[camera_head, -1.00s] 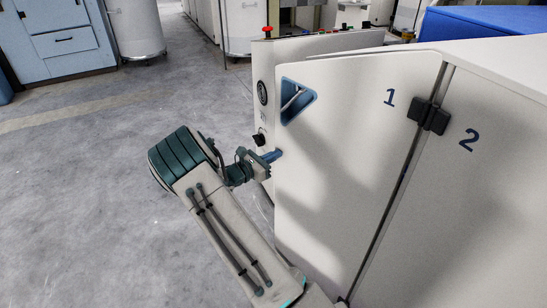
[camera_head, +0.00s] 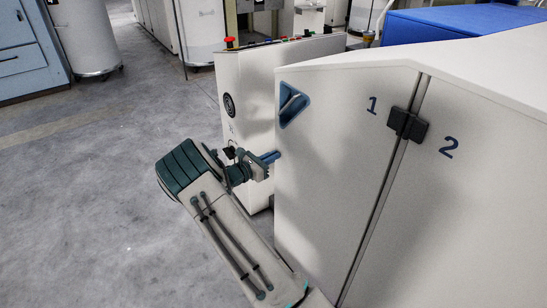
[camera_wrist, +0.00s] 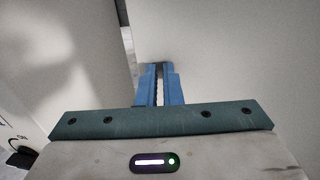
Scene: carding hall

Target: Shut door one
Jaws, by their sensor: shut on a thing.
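Door one (camera_head: 335,165) is the pale panel marked 1, with a blue recessed handle (camera_head: 291,104) near its upper left corner. Its top edge now lies along the machine's top with no clear gap. My gripper (camera_head: 272,157) is at the door's left edge, below the handle. In the wrist view its blue fingers (camera_wrist: 159,72) are shut, with a narrow slot between them and a small grey part at the tips. It appears to hold door one near its edge; the exact contact is hidden.
Door two (camera_head: 465,200), marked 2, adjoins on the right, with a black latch or hinge piece (camera_head: 408,124) across the seam. A control panel (camera_head: 250,105) with a red button (camera_head: 230,42) stands left of the door. Grey floor (camera_head: 90,190) is open at left.

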